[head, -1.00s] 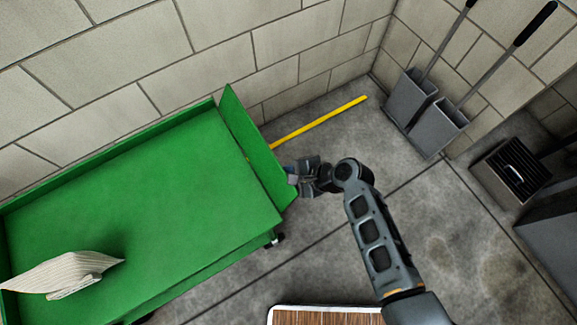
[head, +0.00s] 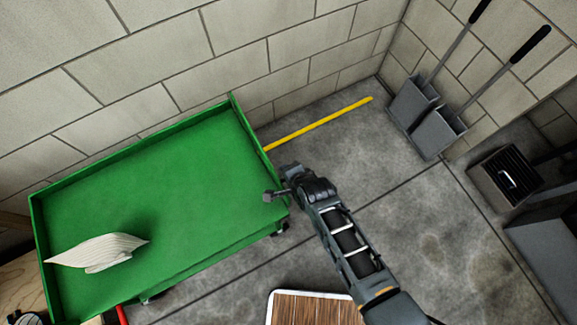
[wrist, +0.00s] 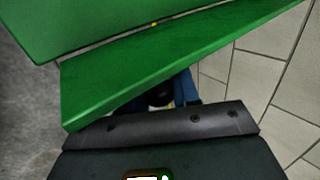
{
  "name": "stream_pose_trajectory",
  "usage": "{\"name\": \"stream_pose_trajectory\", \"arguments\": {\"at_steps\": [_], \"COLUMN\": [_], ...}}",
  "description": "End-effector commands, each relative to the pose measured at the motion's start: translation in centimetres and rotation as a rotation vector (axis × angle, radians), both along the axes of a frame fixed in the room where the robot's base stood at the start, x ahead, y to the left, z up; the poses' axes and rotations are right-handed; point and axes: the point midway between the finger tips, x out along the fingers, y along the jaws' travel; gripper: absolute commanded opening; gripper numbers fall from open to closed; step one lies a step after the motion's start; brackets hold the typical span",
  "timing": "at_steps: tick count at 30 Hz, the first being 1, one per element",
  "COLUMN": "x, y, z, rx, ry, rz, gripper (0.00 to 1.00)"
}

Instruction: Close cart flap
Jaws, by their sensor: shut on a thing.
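The green cart (head: 175,165) stands along the block wall at left in the head view. Its flap (head: 250,130) is at the cart's right end and looks nearly upright, seen almost edge-on. My gripper (head: 276,195) is at the near end of the flap, shut on its edge, with one finger tip showing on the cart's inner side. In the wrist view the flap (wrist: 165,70) crosses the picture as a green panel beside the cart bed (wrist: 90,22). It hides most of my fingers, so the exact contact is not visible.
A pale striped object (head: 97,252) lies on the cart bed. A yellow strip (head: 320,124) lies on the floor by the wall. Grey long-handled dustpans (head: 412,100) stand in the corner. A brown white-edged board (head: 310,308) is at the bottom.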

Motion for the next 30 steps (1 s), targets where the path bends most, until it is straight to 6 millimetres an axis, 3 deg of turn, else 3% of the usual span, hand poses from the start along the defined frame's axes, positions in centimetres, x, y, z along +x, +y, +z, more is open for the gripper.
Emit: {"name": "stream_pose_trajectory", "arguments": {"at_steps": [12, 13, 18, 30], "x": [0.01, 0.01, 0.02, -0.44], "y": [0.16, 0.16, 0.11, -0.2], "z": [0.05, 0.05, 0.03, 0.58], "rx": [-0.004, -0.004, -0.004, -0.004], "ry": [-0.005, -0.005, -0.004, -0.002], "rz": [0.003, 0.003, 0.002, 0.001], "gripper": [0.0, 0.33, 0.49, 0.52]}}
